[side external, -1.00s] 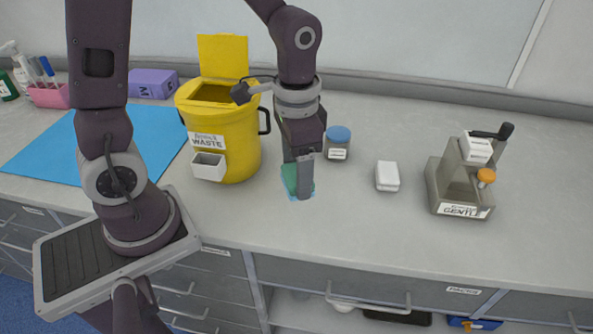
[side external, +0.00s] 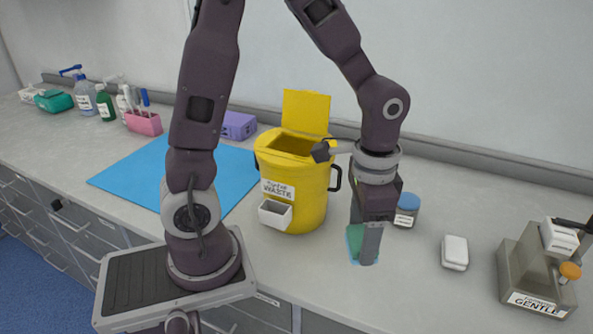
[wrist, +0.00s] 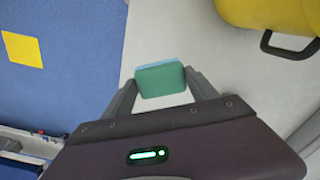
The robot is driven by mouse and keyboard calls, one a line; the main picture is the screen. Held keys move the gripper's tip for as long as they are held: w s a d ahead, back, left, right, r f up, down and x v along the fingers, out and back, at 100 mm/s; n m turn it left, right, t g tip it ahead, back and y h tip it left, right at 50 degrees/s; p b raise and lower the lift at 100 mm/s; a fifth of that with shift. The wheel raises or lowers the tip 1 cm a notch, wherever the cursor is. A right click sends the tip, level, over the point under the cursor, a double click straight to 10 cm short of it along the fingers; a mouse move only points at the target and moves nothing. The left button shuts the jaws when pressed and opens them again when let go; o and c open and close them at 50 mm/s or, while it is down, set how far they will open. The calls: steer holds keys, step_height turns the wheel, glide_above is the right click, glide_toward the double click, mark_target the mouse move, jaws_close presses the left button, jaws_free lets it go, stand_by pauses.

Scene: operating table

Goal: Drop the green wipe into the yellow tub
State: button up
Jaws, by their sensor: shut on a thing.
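The green wipe (side external: 357,243) has a lighter blue edge. My gripper (side external: 364,258) points down and is shut on it, in front and to the right of the yellow tub (side external: 308,203). In the wrist view the wipe (wrist: 161,81) sits between the two fingertips of my gripper (wrist: 164,90). One finger partly hides the wipe in the side view; I cannot tell its exact height over the counter. The tub's lid stands open at the back. Part of the tub (wrist: 265,12) shows at the top right of the wrist view, apart from the wipe.
A blue-lidded jar (side external: 406,210) stands just right of my gripper. A white box (side external: 454,252) and a grey dispenser (side external: 535,268) are farther right. A blue mat (side external: 140,180) lies left.

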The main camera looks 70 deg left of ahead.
stand_by(0.3)
step_height(320, 180, up, 27)
steer(key=s+a, duration=0.2)
steer(key=a, duration=0.8)
steer(key=s+a, duration=0.3)
steer(key=a, duration=0.7)
steer(key=shift+w+d+f, duration=0.1)
steer(key=shift+f, duration=2.7)
steer(key=shift+w+d+f, duration=0.1)
steer(key=shift+f, duration=2.65)
steer(key=o, duration=1.4)
steer(key=shift+r, duration=0.1)
